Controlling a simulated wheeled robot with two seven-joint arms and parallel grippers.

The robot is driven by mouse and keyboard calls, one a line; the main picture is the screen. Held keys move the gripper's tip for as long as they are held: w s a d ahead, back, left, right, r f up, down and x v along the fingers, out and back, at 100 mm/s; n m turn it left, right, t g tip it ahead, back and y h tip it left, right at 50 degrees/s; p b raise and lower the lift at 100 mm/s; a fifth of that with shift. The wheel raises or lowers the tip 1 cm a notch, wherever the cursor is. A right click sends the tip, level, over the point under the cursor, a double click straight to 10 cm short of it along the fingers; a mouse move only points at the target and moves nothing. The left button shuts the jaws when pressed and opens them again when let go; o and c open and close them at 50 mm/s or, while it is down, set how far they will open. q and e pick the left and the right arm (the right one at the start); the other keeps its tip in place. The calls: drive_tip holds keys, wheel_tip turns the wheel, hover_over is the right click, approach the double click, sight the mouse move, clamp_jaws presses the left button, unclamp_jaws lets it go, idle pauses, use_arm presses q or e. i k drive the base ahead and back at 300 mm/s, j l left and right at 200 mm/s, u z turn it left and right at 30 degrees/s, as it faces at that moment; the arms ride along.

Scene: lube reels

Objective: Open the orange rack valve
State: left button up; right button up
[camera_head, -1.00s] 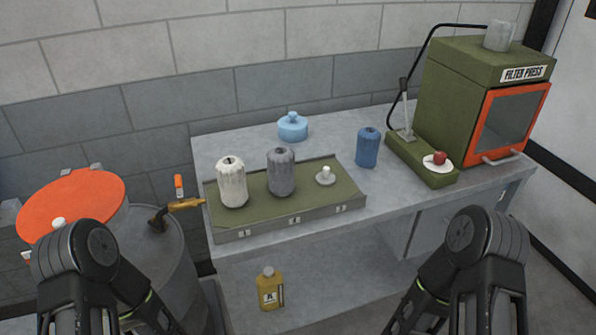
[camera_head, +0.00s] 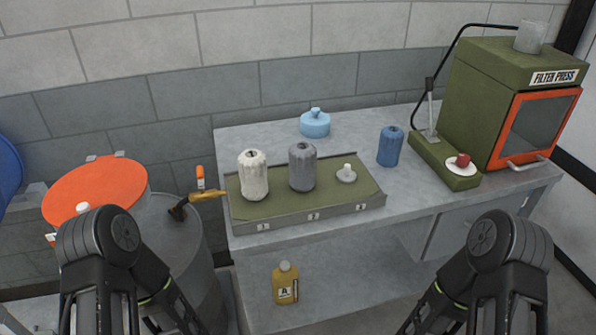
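A brass valve (camera_head: 207,195) with an upright orange handle (camera_head: 200,177) shows left of the workbench, beside the grey drum's (camera_head: 168,233) dark spout fitting (camera_head: 178,210). I cannot tell whether it is the rack valve that the task names, and no rack is clearly in view. Black links of both my arms rise from the bottom of the picture, on the left and on the right. Neither gripper's fingertips show.
The bench (camera_head: 262,140) carries a green tray (camera_head: 270,203) with filters, a blue canister (camera_head: 390,146) and a filter press (camera_head: 475,95). A yellow bottle (camera_head: 285,285) stands below. A blue drum (camera_head: 8,170) shows at the left edge.

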sight(200, 169)
drive_tip(key=u, duration=2.4)
drive_tip(key=k+l, duration=0.45)
drive_tip(key=k, duration=0.2)
